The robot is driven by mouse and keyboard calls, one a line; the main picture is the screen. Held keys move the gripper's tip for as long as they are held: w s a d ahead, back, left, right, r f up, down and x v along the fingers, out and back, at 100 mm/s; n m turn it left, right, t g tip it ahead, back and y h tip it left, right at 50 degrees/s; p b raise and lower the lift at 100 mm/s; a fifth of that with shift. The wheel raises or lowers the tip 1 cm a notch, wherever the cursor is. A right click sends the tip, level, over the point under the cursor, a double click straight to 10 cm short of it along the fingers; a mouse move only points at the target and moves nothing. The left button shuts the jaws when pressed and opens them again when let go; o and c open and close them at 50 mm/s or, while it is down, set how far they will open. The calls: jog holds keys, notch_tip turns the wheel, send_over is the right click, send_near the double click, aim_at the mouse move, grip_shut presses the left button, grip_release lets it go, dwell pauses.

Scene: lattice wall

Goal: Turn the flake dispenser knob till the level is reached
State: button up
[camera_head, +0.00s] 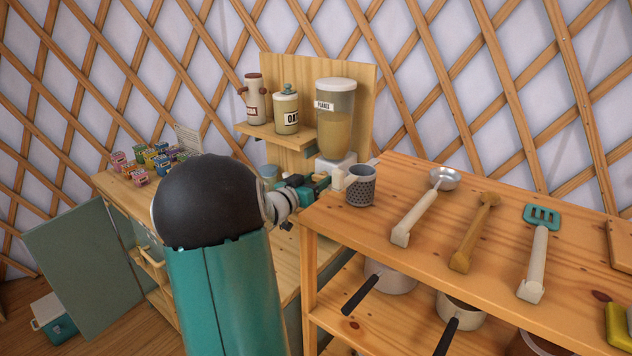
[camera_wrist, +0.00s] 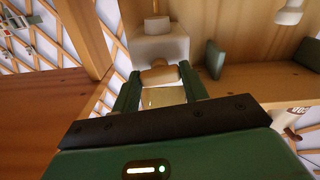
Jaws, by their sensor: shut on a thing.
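The flake dispenser (camera_head: 336,112) stands against a wooden back panel. It has a clear hopper with a pale lid, a "FLAKES" label and tan flakes inside, over a white base (camera_head: 333,165). In the wrist view, a pale beige knob (camera_wrist: 158,76) sits on the front of the white base (camera_wrist: 160,46). My gripper (camera_wrist: 160,71) has its two green fingers on either side of the knob, shut on it. In the head view, my gripper (camera_head: 322,184) is beside the base, and the knob is hidden. A yellowish surface shows below the knob; I cannot tell what it is. No level mark is visible.
A grey perforated cup (camera_head: 361,187) stands close to my gripper on the right-hand wooden table (camera_head: 385,240). A ladle (camera_head: 425,205), a wooden utensil (camera_head: 473,235) and a spatula (camera_head: 538,250) lie there. Jars (camera_head: 286,112) stand on a small shelf. Small boxes (camera_head: 140,176) crowd the left counter.

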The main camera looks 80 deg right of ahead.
jog(key=shift+m, duration=0.7)
jog(key=o, duration=1)
jog(key=v, duration=1.3)
jog(key=shift+w+a, duration=0.2)
jog(key=shift+a, duration=0.15)
